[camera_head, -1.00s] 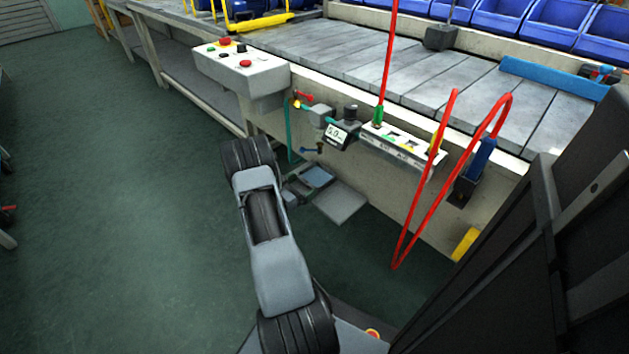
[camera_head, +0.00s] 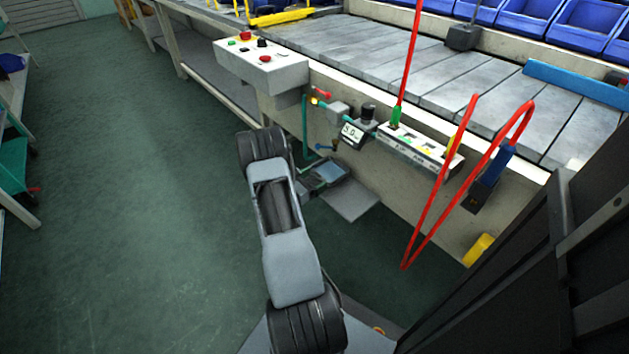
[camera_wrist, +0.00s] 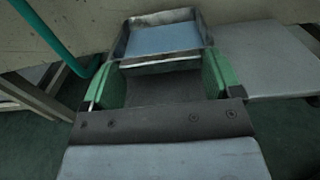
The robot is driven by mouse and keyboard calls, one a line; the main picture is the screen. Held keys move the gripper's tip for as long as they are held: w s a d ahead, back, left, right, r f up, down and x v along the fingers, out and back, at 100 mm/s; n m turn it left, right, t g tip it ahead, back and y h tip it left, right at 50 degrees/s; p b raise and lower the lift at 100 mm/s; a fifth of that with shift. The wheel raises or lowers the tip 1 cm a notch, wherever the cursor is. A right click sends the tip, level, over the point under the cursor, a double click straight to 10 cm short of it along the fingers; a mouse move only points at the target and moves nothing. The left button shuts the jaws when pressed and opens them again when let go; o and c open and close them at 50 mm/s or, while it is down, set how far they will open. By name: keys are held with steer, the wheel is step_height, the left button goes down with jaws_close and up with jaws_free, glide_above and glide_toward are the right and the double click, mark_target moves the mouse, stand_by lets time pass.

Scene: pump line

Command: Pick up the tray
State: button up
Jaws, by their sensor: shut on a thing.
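The tray is a shallow metal box with a blue inside. It is in the upper middle of the wrist view (camera_wrist: 160,66), and small and partly hidden beside my arm in the head view (camera_head: 327,175). My gripper (camera_wrist: 160,80) has green pads at the left and right of the tray's near end and is shut on it. In the head view my arm hides most of the gripper. The tray looks about level, low beside the front of the conveyor line. Whether its underside touches anything cannot be seen.
A grey plate (camera_head: 352,200) lies right of the tray, also in the wrist view (camera_wrist: 268,60). A control box (camera_head: 262,65), a pressure gauge unit (camera_head: 352,132) and a looped red hose (camera_head: 440,190) are on the line's front. Open green floor (camera_head: 130,200) lies left.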

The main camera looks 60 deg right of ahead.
step_height(320, 180, up, 6)
steer(key=p, duration=0.2)
steer(key=shift+r+p, duration=0.2)
steer(key=shift+p, duration=0.15)
steer(key=p+v, duration=0.3)
steer(key=v, duration=1.6)
steer(key=shift+w+a+f, duration=0.15)
steer(key=shift+a+f, duration=0.1)
steer(key=shift+f, duration=0.1)
